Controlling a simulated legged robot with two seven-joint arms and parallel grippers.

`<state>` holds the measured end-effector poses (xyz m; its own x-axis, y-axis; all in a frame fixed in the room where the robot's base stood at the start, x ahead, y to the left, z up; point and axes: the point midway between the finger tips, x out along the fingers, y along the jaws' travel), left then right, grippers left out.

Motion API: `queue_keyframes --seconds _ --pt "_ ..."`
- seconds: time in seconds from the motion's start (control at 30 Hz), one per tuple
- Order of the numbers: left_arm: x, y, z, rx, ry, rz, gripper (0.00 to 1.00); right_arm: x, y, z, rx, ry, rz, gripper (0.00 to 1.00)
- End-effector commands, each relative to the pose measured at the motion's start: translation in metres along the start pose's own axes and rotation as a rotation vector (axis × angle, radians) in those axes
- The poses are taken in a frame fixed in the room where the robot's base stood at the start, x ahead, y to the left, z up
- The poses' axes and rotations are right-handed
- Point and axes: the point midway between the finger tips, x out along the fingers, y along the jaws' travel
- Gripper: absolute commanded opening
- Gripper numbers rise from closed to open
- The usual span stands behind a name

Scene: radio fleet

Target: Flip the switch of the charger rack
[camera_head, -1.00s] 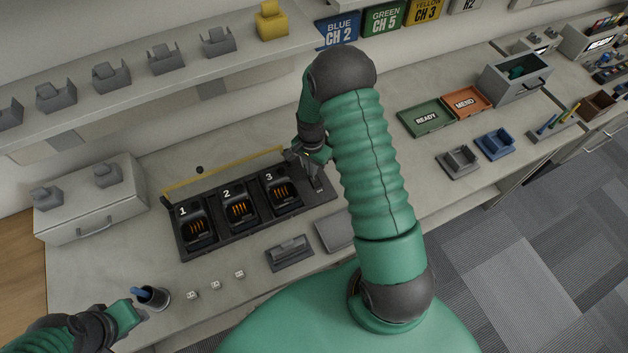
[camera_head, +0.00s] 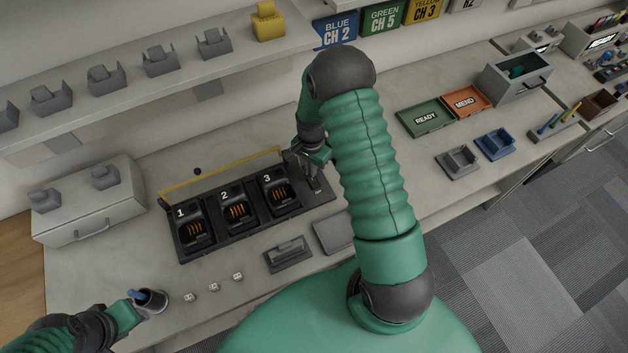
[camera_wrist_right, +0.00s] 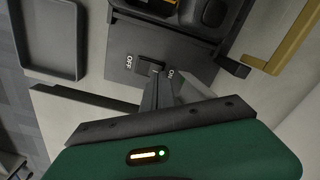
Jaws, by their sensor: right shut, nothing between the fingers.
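The dark charger rack (camera_head: 250,222) lies on the counter, with bays numbered 1, 2 and 3 showing orange contacts. Its switch (camera_wrist_right: 149,66) shows in the right wrist view, a dark rocker between the labels OFF and ON. My right gripper (camera_wrist_right: 160,80) is shut and empty, its fingertips at the ON side of the switch; I cannot tell whether they touch it. In the head view my right gripper (camera_head: 313,180) is over the rack's right end and hides the switch. My left gripper (camera_head: 128,314) is beside a dark cup (camera_head: 154,301); its jaws are unclear.
A yellow bar (camera_head: 222,172) runs behind the rack. A grey cradle (camera_head: 287,253) and a flat grey tray (camera_head: 333,233) lie in front of it. A drawer box (camera_head: 88,205) stands left. A shelf (camera_head: 140,92) overhangs the back. READY (camera_head: 424,118) and MEND (camera_head: 466,101) trays lie right.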

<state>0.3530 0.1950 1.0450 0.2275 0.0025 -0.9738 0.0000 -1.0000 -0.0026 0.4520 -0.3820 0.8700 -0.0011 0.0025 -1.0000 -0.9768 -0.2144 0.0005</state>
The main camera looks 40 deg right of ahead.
Motion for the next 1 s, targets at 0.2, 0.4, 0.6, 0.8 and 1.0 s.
queue_keyframes --seconds 0.2,0.4,0.6,0.8,1.0 --pt "0.002 0.0 0.001 0.0 0.0 0.0 0.36 0.003 0.0 0.001 0.0 0.0 0.0 0.0" --pt "0.004 0.0 0.001 0.0 0.0 0.0 0.36 0.006 0.0 0.001 0.0 0.0 0.0 0.0" --pt "0.006 0.0 0.002 0.0 0.0 0.0 0.36 0.009 0.0 0.0 0.0 0.0 0.0 0.0" --pt "0.008 0.0 0.002 0.0 0.0 0.0 0.36 0.012 0.0 0.0 0.0 0.0 0.0 0.0" --pt "0.01 0.0 0.002 0.0 0.0 0.0 0.36 0.015 0.0 0.0 0.0 0.0 0.0 0.0"
